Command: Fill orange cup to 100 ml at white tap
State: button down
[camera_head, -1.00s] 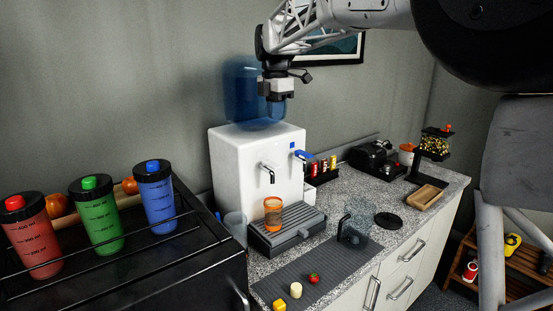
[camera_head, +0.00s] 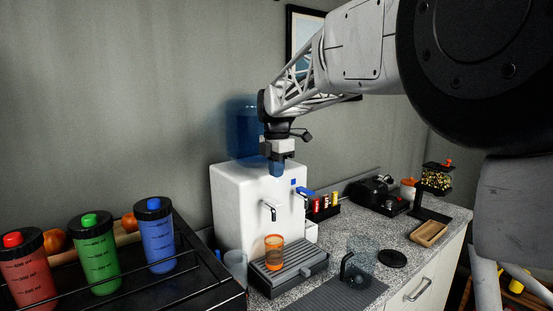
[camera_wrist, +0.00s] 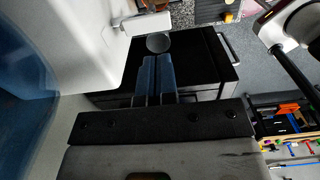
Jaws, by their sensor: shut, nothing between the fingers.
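The orange cup (camera_head: 274,250) stands upright on the grey drip tray (camera_head: 290,268) of the white water dispenser (camera_head: 238,205). It is see-through, and I cannot make out any water in it. The white tap (camera_head: 268,208) sticks out of the dispenser front above the cup. A second tap with a blue lever (camera_head: 304,191) is to its right. My gripper (camera_head: 276,174) is shut and empty, pointing down near the dispenser's top, above the taps. In the wrist view its blue fingers (camera_wrist: 154,82) lie side by side, beside the white dispenser body (camera_wrist: 75,40).
A clear cup (camera_head: 235,264) stands left of the drip tray. Red, green and blue bottles (camera_head: 155,236) stand on a black rack at the left. A clear jug (camera_head: 358,265) and a black disc (camera_head: 392,258) are on the counter at the right. A blue water bottle (camera_head: 243,130) tops the dispenser.

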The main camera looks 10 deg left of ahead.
aim_at(276, 203)
notch_tip(276, 203, down, 8)
jog(key=shift+f, duration=0.1)
dwell(0.4)
jog(key=shift+s+d+f+t+y, duration=0.1)
jog(key=shift+f+t+y, duration=0.25)
jog(key=shift+f, duration=0.2)
jog(key=shift+r, duration=0.95)
dwell(0.4)
notch_tip(276, 203, up, 14)
dwell(0.7)
